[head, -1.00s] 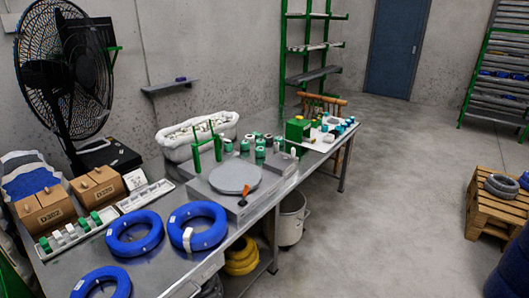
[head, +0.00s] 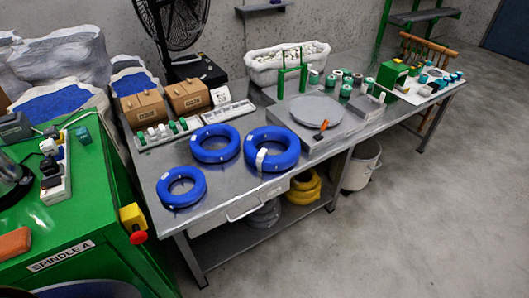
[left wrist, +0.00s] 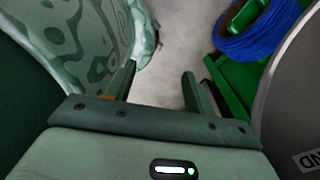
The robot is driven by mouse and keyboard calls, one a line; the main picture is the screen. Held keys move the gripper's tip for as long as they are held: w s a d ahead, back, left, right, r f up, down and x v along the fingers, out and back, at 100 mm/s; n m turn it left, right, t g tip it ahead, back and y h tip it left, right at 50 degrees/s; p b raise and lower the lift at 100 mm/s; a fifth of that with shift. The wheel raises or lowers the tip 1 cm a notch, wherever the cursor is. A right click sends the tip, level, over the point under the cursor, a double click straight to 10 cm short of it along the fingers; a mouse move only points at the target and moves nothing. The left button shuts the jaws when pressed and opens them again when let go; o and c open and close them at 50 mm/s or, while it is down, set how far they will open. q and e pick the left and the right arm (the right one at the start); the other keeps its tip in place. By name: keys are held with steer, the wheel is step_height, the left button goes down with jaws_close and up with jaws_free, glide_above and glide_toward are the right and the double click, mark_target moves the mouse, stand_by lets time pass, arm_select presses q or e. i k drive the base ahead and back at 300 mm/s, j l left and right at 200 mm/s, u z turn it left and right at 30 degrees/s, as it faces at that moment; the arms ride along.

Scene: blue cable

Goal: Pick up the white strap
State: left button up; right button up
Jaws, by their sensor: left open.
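In the head view a white strap (head: 261,159) is wrapped around the front left part of a blue cable coil (head: 286,148) on the steel table. Two more blue coils lie beside it, one to its left (head: 214,144) and a smaller one near the table's front left edge (head: 181,187). My left gripper (left wrist: 157,82) shows only in its wrist view. It is open, with nothing between its fingers and grey floor beyond. My right gripper is in neither view.
The left wrist view shows blue cable (left wrist: 258,38) on a green structure.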

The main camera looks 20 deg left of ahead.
mark_target(162, 128)
steer(key=u, duration=1.5)
steer(key=l, duration=0.95)
